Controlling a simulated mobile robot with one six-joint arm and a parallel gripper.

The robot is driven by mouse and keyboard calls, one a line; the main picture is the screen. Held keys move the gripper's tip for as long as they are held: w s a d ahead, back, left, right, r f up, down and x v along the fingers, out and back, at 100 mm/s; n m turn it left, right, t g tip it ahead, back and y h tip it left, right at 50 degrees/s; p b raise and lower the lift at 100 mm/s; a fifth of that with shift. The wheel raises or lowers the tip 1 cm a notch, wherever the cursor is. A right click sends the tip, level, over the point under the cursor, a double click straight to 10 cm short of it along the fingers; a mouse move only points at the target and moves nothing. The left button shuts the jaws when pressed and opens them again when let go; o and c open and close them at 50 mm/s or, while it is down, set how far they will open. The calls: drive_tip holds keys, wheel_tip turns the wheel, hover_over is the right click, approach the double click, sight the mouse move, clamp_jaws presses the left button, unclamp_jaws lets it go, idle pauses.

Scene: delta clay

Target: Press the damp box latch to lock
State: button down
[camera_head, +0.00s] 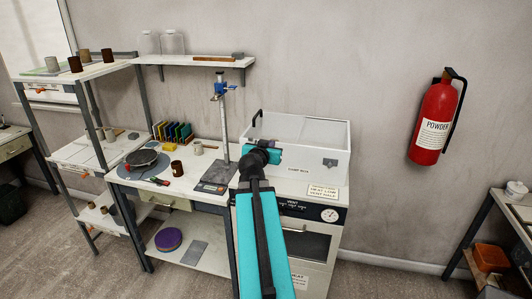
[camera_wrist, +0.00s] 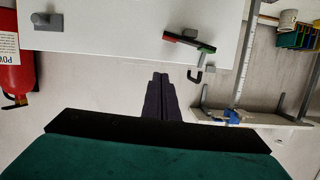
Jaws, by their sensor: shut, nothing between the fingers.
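The white damp box (camera_head: 312,161) stands on the cabinet at the wall, with its printed name on the front. A small grey latch plate (camera_head: 330,162) is at the right of its front. In the wrist view, a grey fitting with a round knob (camera_wrist: 47,20) is at the upper left on the white box surface (camera_wrist: 110,25). A red and green piece (camera_wrist: 190,42) and a black hooked handle (camera_wrist: 195,75) show right of centre. My gripper (camera_wrist: 160,77) is shut and empty, apart from the grey fitting. In the head view, my arm covers the box's left front.
A fire extinguisher (camera_head: 435,118) hangs on the wall to the right. A stand with a blue clamp (camera_head: 221,87) rises left of the box. A wall shelf (camera_head: 200,60) holds jars. A sign (camera_head: 323,191) and a gauge (camera_head: 330,214) are on the cabinet.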

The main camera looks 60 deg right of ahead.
drive_tip(key=shift+s+a+b, duration=0.25)
drive_tip(key=shift+a+b, duration=0.25)
drive_tip(key=shift+b, duration=0.3)
drive_tip(key=shift+b, duration=0.55)
drive_tip(key=b, duration=0.4)
drive_tip(key=shift+s+a+r, duration=0.15)
drive_tip(key=shift+a, duration=0.15)
drive_tip(key=b+v, duration=0.1)
drive_tip(key=b, duration=0.5)
drive_tip(key=shift+s+a+b, duration=0.1)
drive_tip(key=shift+a+b, duration=0.2)
drive_tip(key=shift+b, duration=0.1)
drive_tip(key=shift+v, duration=1.35)
drive_tip(key=shift+r, duration=0.1)
drive_tip(key=shift+d, duration=0.1)
